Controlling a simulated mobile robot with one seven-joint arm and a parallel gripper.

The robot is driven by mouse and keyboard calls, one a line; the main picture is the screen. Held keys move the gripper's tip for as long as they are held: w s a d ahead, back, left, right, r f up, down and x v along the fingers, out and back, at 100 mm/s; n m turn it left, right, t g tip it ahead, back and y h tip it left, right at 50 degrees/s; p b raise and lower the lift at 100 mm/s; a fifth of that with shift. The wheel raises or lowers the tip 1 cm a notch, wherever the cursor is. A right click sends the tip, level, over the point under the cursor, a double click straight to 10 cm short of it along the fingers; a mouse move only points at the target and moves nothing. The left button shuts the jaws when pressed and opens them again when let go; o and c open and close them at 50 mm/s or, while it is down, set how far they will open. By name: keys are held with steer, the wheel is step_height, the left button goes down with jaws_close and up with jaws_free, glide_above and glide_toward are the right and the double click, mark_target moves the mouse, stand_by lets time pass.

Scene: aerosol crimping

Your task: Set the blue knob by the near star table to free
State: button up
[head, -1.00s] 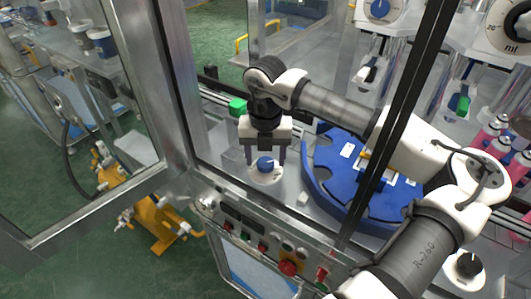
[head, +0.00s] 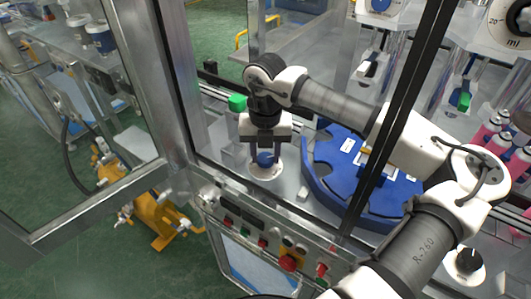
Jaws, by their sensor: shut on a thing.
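The blue knob (head: 265,159) sits on a round white base (head: 268,173) on the metal deck, just left of the near blue star table (head: 322,188). My gripper (head: 266,158) points down over the knob from above, its two dark fingers on either side of it. The gripper is shut on the blue knob. The fingers hide the knob's sides, and any marks on its base are too small to read.
A door frame post (head: 398,125) stands in front of my arm. A green block (head: 237,102) lies behind the gripper at left. A panel with a red button (head: 289,263) runs along the front edge. A black knob (head: 467,261) is at lower right.

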mark_target(266, 157)
steer(key=n+b, duration=0.1)
steer(key=b, duration=0.1)
steer(key=n+b, duration=0.2)
steer(key=shift+f+b, duration=0.25)
steer(key=shift+b, duration=0.1)
steer(key=n+b, duration=0.3)
steer(key=n, duration=0.2)
steer(key=shift+r+b, duration=0.1)
steer(key=shift+b, duration=0.3)
steer(key=n+b, duration=0.2)
steer(key=n, duration=0.2)
steer(key=shift+r, duration=0.1)
steer(key=n+b, duration=0.1)
steer(key=n, duration=0.4)
steer(key=shift+r, duration=0.1)
steer(key=shift+n+b, duration=0.3)
steer(key=shift+n, duration=0.1)
steer(key=o, duration=1)
step_height(266, 157, up, 14)
steer(key=shift+b, duration=0.3)
